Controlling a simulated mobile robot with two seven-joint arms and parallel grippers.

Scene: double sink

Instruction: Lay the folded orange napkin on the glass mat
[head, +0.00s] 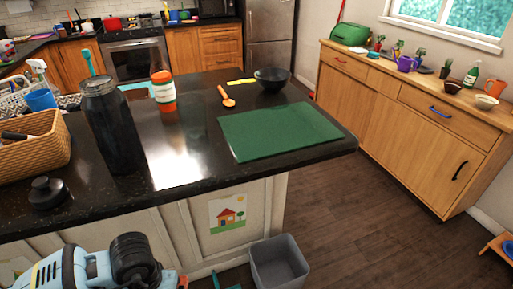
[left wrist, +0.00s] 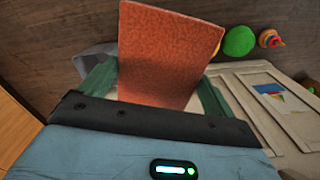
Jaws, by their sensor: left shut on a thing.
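The glass mat (head: 280,131) is a flat green rectangle on the right end of the black counter, with nothing on it. My left gripper (left wrist: 157,92) is shut on the folded orange napkin (left wrist: 170,50) in the left wrist view. The napkin sticks out beyond the green fingers as a flat, stiff panel. In the head view my left arm comes in at the bottom left, lower than the countertop and in front of the counter. My right gripper is in neither view.
A black bowl (head: 272,78) and an orange spoon (head: 226,97) lie behind the mat. A dark bottle (head: 112,130), an orange-capped jar (head: 163,92) and a wicker basket (head: 35,150) stand to the left. A grey bin (head: 279,265) stands on the floor by the counter.

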